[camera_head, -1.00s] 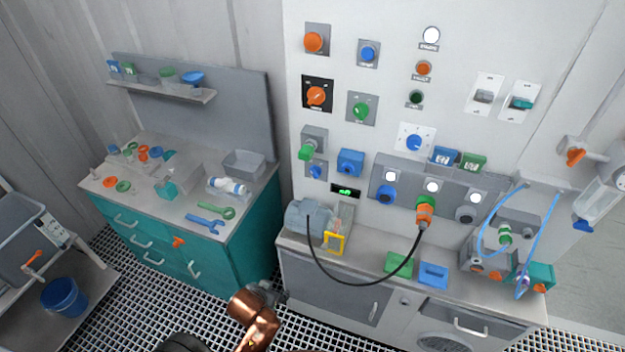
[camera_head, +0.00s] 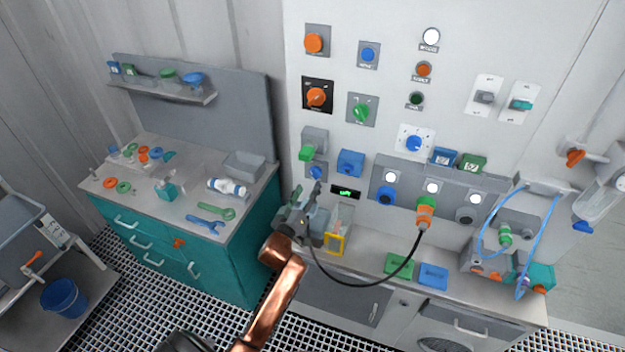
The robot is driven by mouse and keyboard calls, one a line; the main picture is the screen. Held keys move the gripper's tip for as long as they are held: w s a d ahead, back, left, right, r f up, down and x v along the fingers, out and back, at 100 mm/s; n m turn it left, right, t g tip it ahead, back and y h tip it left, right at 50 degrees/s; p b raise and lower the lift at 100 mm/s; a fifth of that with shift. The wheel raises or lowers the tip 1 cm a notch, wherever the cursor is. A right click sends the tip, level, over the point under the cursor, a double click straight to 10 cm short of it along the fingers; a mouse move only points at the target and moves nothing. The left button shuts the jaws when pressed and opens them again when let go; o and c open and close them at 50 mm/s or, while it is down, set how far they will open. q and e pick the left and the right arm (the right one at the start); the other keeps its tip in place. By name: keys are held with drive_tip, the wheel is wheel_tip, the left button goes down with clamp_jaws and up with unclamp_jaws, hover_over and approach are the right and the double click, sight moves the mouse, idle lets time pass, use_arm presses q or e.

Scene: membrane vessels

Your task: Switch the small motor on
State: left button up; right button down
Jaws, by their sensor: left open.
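The small motor (camera_head: 319,224) looks like the grey-blue body on the left end of the grey bench, partly hidden behind my left gripper. My left gripper (camera_head: 311,207) is open, in front of the motor and just below the small blue knob (camera_head: 316,173) on the panel. I cannot tell whether it touches anything. A black cable (camera_head: 385,279) hangs from near the motor up to an orange plug (camera_head: 425,214) in a panel socket. My right gripper is not in view.
A yellow-framed clear box (camera_head: 336,243) stands right beside the motor. A green block (camera_head: 399,265) and a blue block (camera_head: 433,277) lie on the bench. A teal cabinet (camera_head: 215,275) with tools on top stands left. Blue hoses loop at the right.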

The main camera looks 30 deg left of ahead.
sight(314, 177)
use_arm(q)
drive_tip(key=x, duration=0.6)
drive_tip(key=shift+a, duration=0.1)
drive_tip(key=shift+c, duration=0.2)
drive_tip(key=shift+s, duration=0.15)
drive_tip(key=c, duration=0.8)
clamp_jaws()
